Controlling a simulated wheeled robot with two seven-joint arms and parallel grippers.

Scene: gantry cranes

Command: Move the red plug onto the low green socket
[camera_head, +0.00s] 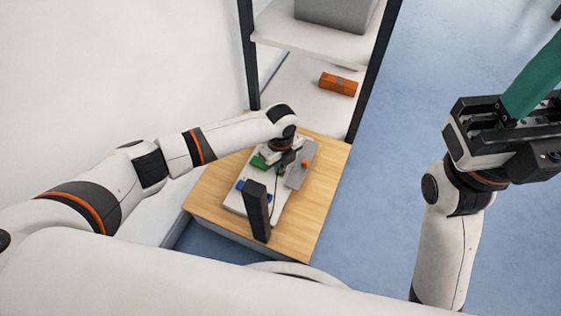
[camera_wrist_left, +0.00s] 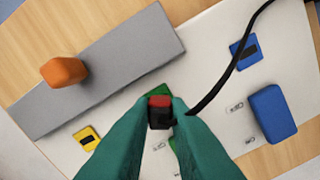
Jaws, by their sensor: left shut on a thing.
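The red plug (camera_wrist_left: 160,101) has a red top and a black body and sits between the green fingertips of my left gripper (camera_wrist_left: 159,112) in the left wrist view. My left gripper (camera_head: 284,158) is shut on it over the white board (camera_head: 233,204). A green piece (camera_wrist_left: 152,92) shows just behind the plug, mostly hidden by plug and fingers; I cannot tell whether they touch. More green shows on the board in the head view (camera_head: 258,162). My right gripper (camera_head: 527,98) is at the upper right, away from the board; its jaw opening is unclear.
A black cable (camera_wrist_left: 217,86) runs from the plug. A grey bar (camera_wrist_left: 105,70) with an orange knob (camera_wrist_left: 64,72), a yellow socket (camera_wrist_left: 87,138), a blue socket (camera_wrist_left: 246,53) and a blue block (camera_wrist_left: 272,113) surround it. A dark post (camera_head: 257,208) stands in front. A shelf (camera_head: 300,97) stands behind.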

